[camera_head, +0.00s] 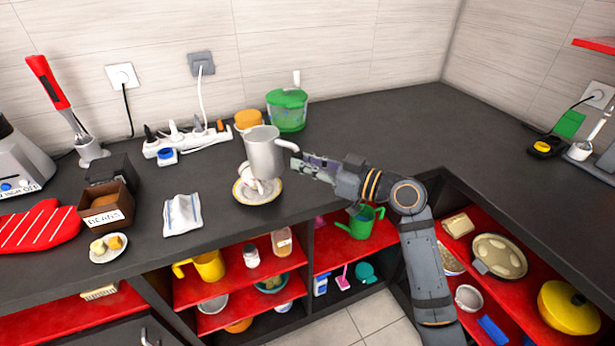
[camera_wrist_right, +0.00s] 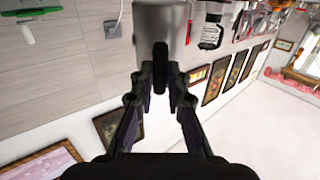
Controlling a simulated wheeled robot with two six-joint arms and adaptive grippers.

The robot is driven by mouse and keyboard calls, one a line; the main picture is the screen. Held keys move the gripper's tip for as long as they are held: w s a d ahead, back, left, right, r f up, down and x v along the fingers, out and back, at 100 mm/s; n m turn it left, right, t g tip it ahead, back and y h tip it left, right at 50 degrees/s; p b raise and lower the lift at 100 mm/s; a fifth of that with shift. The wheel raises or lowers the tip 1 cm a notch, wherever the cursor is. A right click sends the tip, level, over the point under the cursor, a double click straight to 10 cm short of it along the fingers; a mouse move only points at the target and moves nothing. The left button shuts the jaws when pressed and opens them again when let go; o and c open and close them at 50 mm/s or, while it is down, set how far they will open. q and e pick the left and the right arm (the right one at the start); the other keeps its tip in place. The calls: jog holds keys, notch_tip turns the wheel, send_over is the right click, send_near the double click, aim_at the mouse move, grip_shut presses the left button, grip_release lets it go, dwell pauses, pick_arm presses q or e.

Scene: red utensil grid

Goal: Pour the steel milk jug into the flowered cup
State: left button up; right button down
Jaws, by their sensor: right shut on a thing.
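The steel milk jug (camera_head: 264,155) is in the air above the flowered cup (camera_head: 249,181) in the head view. It looks close to upright, and its base overlaps the cup in the picture; I cannot tell if they touch. The cup is white and stands on a gold-rimmed saucer (camera_head: 270,195) on the dark counter. It is partly hidden by the jug. My right gripper (camera_head: 297,166) is shut on the jug's handle, to the right of the cup. In the right wrist view the dark handle (camera_wrist_right: 160,68) sits between the fingers, below the jug's grey body (camera_wrist_right: 161,22). My left gripper is not in view.
A folded cloth (camera_head: 182,214) lies left of the saucer. A bean box (camera_head: 106,207) is further left. The counter (camera_head: 375,125) right of the bowl is clear.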

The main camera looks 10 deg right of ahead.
aim_at(296, 147)
pick_arm(q)
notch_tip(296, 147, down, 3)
jog(key=shift+b, duration=0.7)
pick_arm(e)
jog(key=shift+a+f+t+y, duration=0.1)
jog(key=shift+f+t+y, duration=0.2)
jog(key=shift+r+p, duration=1.2)
jog(key=shift+r, duration=0.85)
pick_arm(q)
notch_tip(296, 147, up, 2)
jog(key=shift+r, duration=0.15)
pick_arm(e)
jog(key=shift+f, duration=0.1)
